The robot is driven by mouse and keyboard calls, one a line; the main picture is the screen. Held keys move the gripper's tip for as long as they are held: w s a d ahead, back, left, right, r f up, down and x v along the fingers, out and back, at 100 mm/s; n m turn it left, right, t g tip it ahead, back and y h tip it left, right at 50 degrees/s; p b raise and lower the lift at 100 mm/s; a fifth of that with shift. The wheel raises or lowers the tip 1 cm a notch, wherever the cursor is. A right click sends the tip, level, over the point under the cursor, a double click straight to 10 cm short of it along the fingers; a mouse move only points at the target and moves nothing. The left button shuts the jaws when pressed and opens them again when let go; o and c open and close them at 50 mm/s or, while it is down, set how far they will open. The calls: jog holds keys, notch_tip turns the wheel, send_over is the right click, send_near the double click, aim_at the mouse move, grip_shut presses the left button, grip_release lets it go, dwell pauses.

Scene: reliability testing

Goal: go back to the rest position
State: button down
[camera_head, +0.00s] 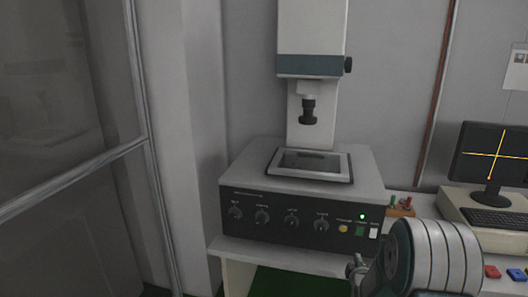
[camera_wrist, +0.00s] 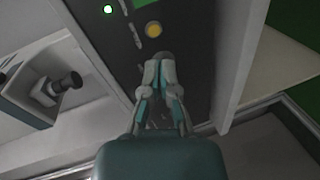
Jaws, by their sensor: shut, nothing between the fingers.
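My gripper (camera_wrist: 166,58) is in the wrist view with its fingers together, empty, in front of the dark control panel of the test machine. It seems apart from the panel, though the gap is hard to judge. In the head view my arm is at the lower right, in front of the bench, and the fingertips are hard to make out. The test machine (camera_head: 240,175) has a row of knobs, a yellow button (camera_head: 343,229), a lit green light (camera_head: 362,216) and a white switch (camera_head: 373,233). The yellow button also shows just beyond my fingertips in the wrist view (camera_wrist: 153,29).
A computer monitor (camera_head: 490,155) and keyboard (camera_head: 492,219) stand on the bench at the right. Red and blue blocks (camera_head: 492,271) lie near the bench's front right. A glass partition frame (camera_head: 75,174) stands at the left. The machine's column rises behind its tray (camera_head: 342,176).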

jog(key=s+a+r+m+g+y, duration=0.2)
jog(key=s+a+r+m+g, duration=0.2)
jog(key=s+a+r+m, duration=0.55)
jog(key=s+a+r+m+g, duration=0.1)
jog(key=s+a+r, duration=0.1)
jog(key=s, duration=0.6)
jog(key=s+a+r+m+g+y, duration=0.1)
jog(key=s+a+r+g, duration=0.1)
jog(key=s, duration=0.7)
jog(key=s+a+r+m+g, duration=0.1)
jog(key=s+r, duration=0.3)
jog(key=s, duration=0.5)
jog(key=shift+s+a+r+g+y, duration=0.2)
jog(key=shift+a+r+g+y, duration=0.2)
jog(key=shift+g, duration=0.2)
jog(key=shift+m, duration=0.25)
